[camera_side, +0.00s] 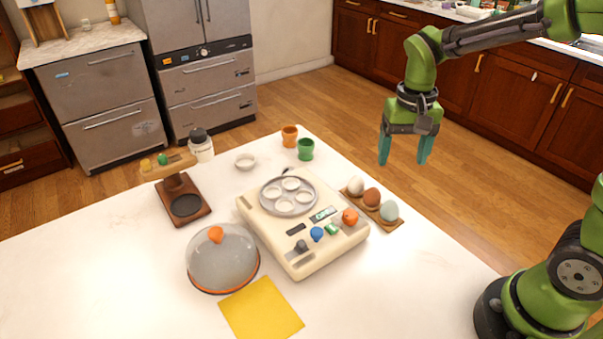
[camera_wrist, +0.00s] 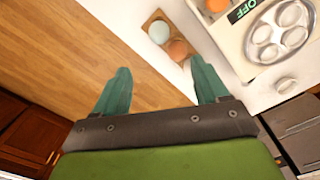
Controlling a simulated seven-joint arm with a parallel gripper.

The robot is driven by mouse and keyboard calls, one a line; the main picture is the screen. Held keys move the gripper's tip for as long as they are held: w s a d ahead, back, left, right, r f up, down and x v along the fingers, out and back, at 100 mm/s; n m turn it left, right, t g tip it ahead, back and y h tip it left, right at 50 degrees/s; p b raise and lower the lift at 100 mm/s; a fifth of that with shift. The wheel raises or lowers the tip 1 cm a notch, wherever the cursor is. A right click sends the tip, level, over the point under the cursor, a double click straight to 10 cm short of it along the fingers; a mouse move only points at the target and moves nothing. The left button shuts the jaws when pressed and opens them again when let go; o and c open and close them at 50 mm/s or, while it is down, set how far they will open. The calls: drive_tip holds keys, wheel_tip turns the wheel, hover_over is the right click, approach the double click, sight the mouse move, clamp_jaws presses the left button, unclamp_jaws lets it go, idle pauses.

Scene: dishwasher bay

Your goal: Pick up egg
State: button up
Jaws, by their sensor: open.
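Three eggs sit in a row in a wooden holder (camera_side: 379,218) on the white counter, right of the cream egg cooker: a white egg (camera_side: 356,186), a brown egg (camera_side: 371,197) and a pale blue-green egg (camera_side: 390,210). My gripper (camera_side: 404,163) is open and empty, above and behind the eggs in the side view, pointing down. In the wrist view the fingertips of my gripper (camera_wrist: 160,78) are spread apart. The pale blue-green egg (camera_wrist: 159,32) and the brown egg (camera_wrist: 179,50) show beyond them; the white egg is mostly hidden by the right finger.
The egg cooker (camera_side: 262,218) with a round tray and coloured knobs stands beside the holder. A glass lid (camera_side: 222,262), a yellow cloth (camera_side: 261,309), an orange cup (camera_side: 290,135) and a green cup (camera_side: 306,149) are on the counter. The counter's front right is clear.

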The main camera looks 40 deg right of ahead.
sight(392, 202)
wheel_tip(392, 202, down, 15)
drive_tip(key=shift+s+f, duration=0.1)
idle(0.4)
drive_tip(key=c, duration=0.7)
